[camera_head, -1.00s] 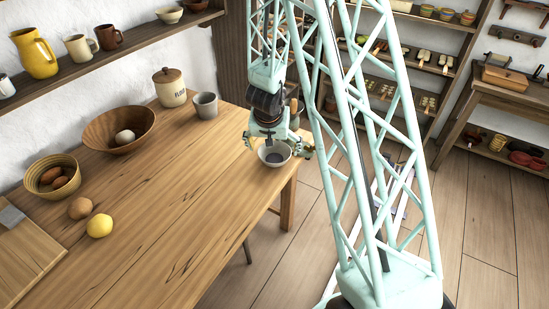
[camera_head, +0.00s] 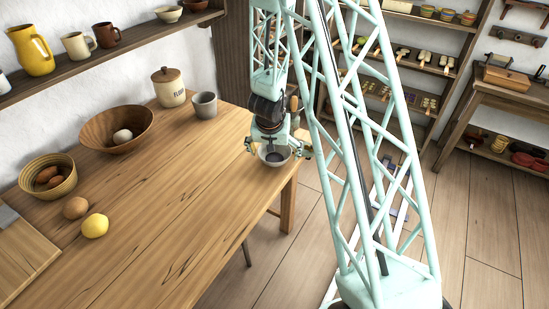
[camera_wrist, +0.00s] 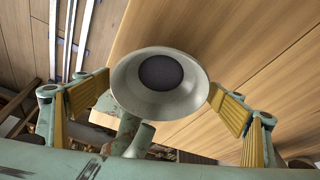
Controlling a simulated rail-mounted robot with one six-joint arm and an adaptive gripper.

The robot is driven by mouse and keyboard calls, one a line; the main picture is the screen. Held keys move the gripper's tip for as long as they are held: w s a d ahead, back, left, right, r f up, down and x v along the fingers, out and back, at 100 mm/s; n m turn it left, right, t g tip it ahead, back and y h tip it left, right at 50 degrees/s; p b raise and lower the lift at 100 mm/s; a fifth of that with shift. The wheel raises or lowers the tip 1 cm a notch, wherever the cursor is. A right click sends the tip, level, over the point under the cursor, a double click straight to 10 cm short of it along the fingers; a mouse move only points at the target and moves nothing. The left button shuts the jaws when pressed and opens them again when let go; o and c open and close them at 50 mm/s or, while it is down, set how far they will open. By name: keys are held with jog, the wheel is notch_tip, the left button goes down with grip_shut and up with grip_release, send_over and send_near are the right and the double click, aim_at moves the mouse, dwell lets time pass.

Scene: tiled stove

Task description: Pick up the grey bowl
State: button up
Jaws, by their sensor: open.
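A grey cup (camera_head: 205,105) and a flour jar (camera_head: 169,87) stand left of my gripper. A large wooden bowl (camera_head: 98,122), a ribbed bowl (camera_head: 62,186) and a lemon (camera_head: 95,226) are farther left.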

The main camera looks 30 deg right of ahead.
aim_at(274, 160)
jog(key=shift+c, duration=0.4)
jog(key=c, duration=0.9)
jog(key=shift+r+p, duration=0.35)
jog(key=shift+r, duration=0.15)
jog(key=shift+r+p, duration=1)
jog(key=shift+r, duration=0.35)
jog(key=shift+s+a+f+b, duration=0.1)
jog(key=shift+s+a+b, duration=0.35)
jog(key=shift+s+a, duration=0.55)
jog(key=shift+s+a+b, duration=0.2)
jog(key=shift+s+a, duration=1)
jog(key=shift+s, duration=0.4)
jog(key=shift+s+a+b, duration=0.25)
jog(key=shift+s+a, duration=1)
jog(key=shift+s, duration=0.4)
jog(key=shift+s+a+b, duration=0.2)
jog(key=shift+s+a, duration=1)
jog(key=shift+s, duration=0.4)
jog(key=shift+s+a+b, duration=0.5)
jog(key=shift+s+b, duration=0.15)
jog(key=shift+b, duration=0.4)
jog(key=shift+s+a+b, duration=0.45)
jog(key=shift+s+b, duration=0.1)
jog(key=shift+b, duration=0.15)
